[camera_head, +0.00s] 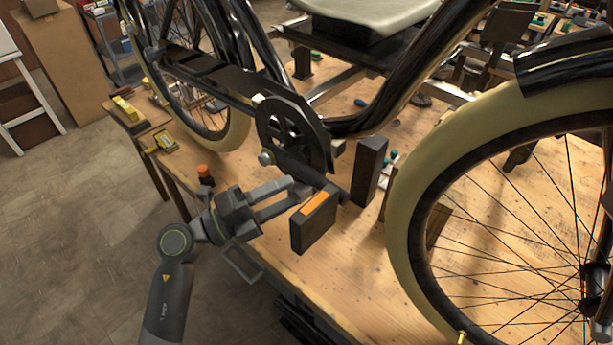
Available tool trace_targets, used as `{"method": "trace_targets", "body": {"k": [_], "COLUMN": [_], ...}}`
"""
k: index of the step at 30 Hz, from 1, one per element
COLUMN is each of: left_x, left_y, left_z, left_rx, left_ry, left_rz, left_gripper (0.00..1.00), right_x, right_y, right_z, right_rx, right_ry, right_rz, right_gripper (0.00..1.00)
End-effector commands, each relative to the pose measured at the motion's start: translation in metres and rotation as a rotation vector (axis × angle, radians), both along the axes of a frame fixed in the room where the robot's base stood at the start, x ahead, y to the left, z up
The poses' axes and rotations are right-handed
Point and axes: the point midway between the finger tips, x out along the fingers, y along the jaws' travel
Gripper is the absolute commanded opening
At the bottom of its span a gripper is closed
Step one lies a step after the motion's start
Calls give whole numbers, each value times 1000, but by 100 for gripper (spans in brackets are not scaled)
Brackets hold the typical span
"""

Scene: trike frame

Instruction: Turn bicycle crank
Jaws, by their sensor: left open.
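A black trike frame stands on a wooden workbench. Its chainring (287,128) is at the middle left, under a black chain guard. A dark crank arm (298,170) runs from the chainring down and to the right toward a black pedal (313,228) with an orange reflector. My left gripper (300,188) comes in from the lower left. Its two fingers are apart and point right, just left of the pedal and in front of the crank arm. In this view I cannot tell whether they touch either one. Nothing shows between the fingers. My right gripper is out of view.
The spoked front wheel (404,235) with a cream tyre fills the right side. The rear wheel (238,132) is at the upper left. A dark upright block (369,170) stands behind the pedal. An orange-capped bottle (204,175) sits near the bench's left edge.

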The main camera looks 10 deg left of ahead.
Motion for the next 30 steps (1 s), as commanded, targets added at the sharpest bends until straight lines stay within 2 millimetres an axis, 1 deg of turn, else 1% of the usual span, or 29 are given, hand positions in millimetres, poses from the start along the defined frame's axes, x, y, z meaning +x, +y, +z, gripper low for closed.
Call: {"method": "trace_targets", "body": {"k": [1,3,9,14,22,23,30], "left_x": [5,10,22,26,26,26,26], "left_y": [-8,-17,-36,-43,-44,-44,-43], "left_z": [5,7,9,10,9,9,9], "left_rx": [-5,-4,-2,0,2,1,1], "left_ry": [-1,0,0,0,0,0,0], "left_rz": [0,-1,0,-1,-1,0,0], "left_gripper": [46,46,46,46,46,44,12], "right_x": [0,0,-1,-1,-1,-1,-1], "right_y": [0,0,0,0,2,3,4], "right_z": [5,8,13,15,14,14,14], "right_rx": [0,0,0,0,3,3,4], "right_ry": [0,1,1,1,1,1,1], "right_rz": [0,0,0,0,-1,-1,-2], "right_gripper": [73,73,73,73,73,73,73]}}
